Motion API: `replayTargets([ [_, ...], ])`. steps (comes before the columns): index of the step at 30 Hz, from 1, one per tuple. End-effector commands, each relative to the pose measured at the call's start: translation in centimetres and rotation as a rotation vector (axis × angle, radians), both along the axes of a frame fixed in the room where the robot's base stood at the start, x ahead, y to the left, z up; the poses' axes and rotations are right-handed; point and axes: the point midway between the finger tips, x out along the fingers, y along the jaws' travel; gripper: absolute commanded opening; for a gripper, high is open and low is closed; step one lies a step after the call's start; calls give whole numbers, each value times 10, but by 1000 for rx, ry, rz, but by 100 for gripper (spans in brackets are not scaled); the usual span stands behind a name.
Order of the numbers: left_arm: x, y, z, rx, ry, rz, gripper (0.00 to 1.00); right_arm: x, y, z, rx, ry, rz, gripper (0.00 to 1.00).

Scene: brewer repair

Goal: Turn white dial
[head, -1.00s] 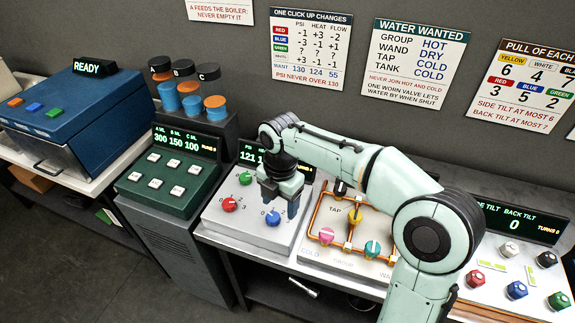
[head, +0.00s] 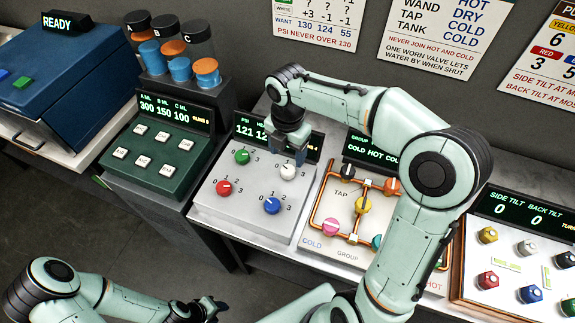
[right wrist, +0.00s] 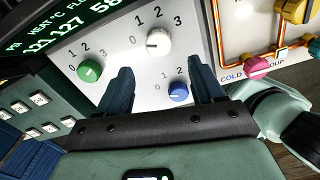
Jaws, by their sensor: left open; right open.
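The white dial (head: 288,172) is at the upper right of a grey panel (head: 230,205), with marks 0 to 3 around it. It also shows in the right wrist view (right wrist: 158,42), beyond my fingertips. My right gripper (head: 292,153) is above and behind the white dial in the head view. In the right wrist view its two fingers (right wrist: 162,82) are wide apart with nothing between them; the dial is clear of both. My left gripper (head: 205,308) is low at the left, away from the panel; it is open.
A green dial (head: 242,157), a red dial (head: 223,188) and a blue dial (head: 272,205) share the panel. The blue dial is close to the right-hand finger in the wrist view. A copper-piped valve panel (head: 325,240) stands to the right, a green button box (head: 160,150) to the left.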

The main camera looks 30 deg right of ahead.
Motion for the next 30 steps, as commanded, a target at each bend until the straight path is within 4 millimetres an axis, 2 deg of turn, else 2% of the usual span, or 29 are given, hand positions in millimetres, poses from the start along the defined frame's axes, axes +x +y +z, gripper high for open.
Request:
replayTargets([
  [3,1,0,0,0,-1,-1,43,-1,0,-27,1,5,1,67],
  [10,1,0,0,-1,-2,-1,43,0,0,-63,0,2,1,67],
  [15,1,0,0,-1,-2,-1,43,1,0,-74,0,0,-1,67],
  [24,1,0,1,-1,-2,-1,43,1,0,-76,0,-1,-1,67],
  [29,1,0,0,-1,-2,-1,43,1,0,-76,0,-1,0,15],
  [30,1,0,0,-1,-2,-1,43,1,0,-76,0,-1,0,11],
])
